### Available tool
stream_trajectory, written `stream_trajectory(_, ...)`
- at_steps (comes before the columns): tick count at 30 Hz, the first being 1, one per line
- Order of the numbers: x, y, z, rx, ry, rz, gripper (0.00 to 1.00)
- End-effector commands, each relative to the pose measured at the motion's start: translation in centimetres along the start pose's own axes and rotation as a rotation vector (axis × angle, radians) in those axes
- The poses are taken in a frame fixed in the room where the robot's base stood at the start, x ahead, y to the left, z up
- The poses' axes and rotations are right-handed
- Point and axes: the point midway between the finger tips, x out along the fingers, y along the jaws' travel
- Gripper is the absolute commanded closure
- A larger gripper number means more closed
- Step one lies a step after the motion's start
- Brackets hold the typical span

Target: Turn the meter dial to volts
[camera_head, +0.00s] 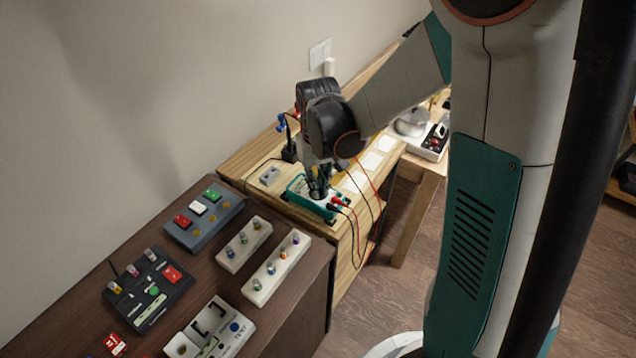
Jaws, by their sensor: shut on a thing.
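The meter (331,207) is a teal-edged box with a pale face, lying on the light wooden bench. Red and black leads run from plugs at its right end and hang over the bench's front edge. My gripper (318,191) points down over the meter with its dark fingers at the meter's face. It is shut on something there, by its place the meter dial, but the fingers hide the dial. I cannot tell which mark the dial points to.
A dark cabinet in front holds a blue-grey box with coloured buttons (205,217), a black control box (149,291) and white knob strips (276,269). A small grey box (270,175) lies left of the meter. A white device (424,138) stands behind right.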

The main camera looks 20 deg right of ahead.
Motion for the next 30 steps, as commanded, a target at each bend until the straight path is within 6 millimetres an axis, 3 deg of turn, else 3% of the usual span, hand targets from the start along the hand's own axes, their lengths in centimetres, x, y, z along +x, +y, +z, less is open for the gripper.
stream_trajectory(14,0.00,-0.01,0.01,0.016,0.000,0.000,1.00)
stream_trajectory(15,0.00,-0.01,0.02,0.016,0.000,0.000,0.83)
stream_trajectory(17,0.00,-0.01,0.01,0.016,0.000,0.000,0.70)
stream_trajectory(30,-0.54,-0.01,0.00,0.016,0.000,0.000,0.70)
